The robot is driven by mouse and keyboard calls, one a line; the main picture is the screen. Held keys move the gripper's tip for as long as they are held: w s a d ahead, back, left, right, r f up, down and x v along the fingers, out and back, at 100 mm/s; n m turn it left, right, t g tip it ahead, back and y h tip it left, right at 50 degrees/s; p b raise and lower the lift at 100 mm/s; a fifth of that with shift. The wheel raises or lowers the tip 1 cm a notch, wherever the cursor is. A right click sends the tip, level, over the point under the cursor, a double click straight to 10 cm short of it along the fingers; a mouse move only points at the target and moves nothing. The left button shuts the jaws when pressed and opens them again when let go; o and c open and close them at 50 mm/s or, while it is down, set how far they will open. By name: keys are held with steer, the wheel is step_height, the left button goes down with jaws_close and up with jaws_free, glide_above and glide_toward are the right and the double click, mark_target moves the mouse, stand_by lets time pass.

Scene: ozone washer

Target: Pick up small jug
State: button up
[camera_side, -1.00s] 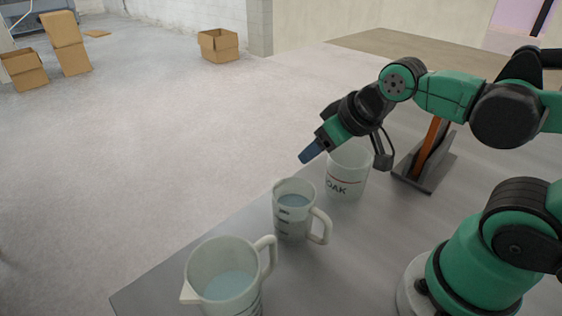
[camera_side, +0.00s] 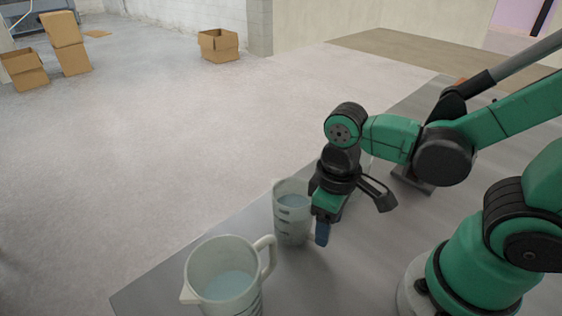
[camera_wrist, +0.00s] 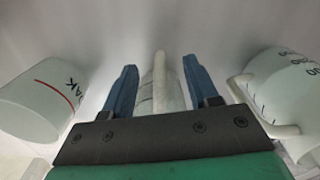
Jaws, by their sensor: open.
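The small jug (camera_side: 290,218), whitish with dark marks and bluish liquid inside, stands upright on the grey table in the side view. My gripper (camera_side: 322,235) points down at its right, on the handle side, and hides most of the handle. In the wrist view my gripper (camera_wrist: 160,68) is open, its two blue fingers apart. The small jug's handle (camera_wrist: 160,65) shows between the fingers, with the body (camera_wrist: 158,98) behind it. I cannot tell whether a finger touches it.
A larger jug (camera_side: 218,270) with liquid stands at the front left; it also shows at the right of the wrist view (camera_wrist: 285,100). A white beaker with a red line (camera_wrist: 42,103) is at the left of the wrist view. Cardboard boxes (camera_side: 218,46) lie on the floor.

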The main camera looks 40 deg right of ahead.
steer(key=shift+f, duration=0.9)
jaws_close()
stand_by(0.9)
